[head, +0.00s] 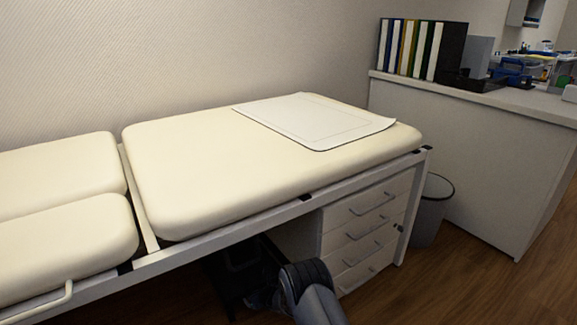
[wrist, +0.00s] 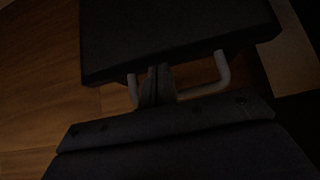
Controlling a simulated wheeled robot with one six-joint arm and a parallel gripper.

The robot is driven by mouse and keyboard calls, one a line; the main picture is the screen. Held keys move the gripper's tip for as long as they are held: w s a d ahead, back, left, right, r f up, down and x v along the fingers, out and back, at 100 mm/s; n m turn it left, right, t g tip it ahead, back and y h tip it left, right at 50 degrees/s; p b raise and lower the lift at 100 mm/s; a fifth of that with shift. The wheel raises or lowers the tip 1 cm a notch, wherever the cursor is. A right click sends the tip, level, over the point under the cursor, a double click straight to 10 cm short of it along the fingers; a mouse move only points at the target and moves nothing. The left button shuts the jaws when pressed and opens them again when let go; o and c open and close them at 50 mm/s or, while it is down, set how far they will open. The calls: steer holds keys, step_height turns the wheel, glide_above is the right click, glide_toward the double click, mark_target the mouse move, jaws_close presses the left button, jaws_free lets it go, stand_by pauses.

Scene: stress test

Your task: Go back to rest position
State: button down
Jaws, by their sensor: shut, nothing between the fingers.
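My gripper (wrist: 158,70) shows in the dark wrist view, its two narrow fingers together with nothing between them. It points at a dark flat-faced object (wrist: 180,35). A grey bar handle (wrist: 221,72) passes close by the fingers; I cannot tell whether they touch it. In the head view, my arm reaches down low at the bottom centre, in front of the couch's underside, and my fingers cannot be made out there.
A cream examination couch (head: 200,185) with a white sheet (head: 315,120) stands above. Under it are a white drawer unit (head: 365,235) and a dark object (head: 238,265). A bin (head: 432,212) and a counter (head: 470,160) with binders (head: 420,48) are right. Wooden floor (head: 470,285) is clear in front.

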steer(key=shift+w+a+f, duration=0.25)
steer(key=shift+w+f, duration=0.05)
steer(key=shift+w, duration=0.1)
steer(key=shift+s+r, duration=0.1)
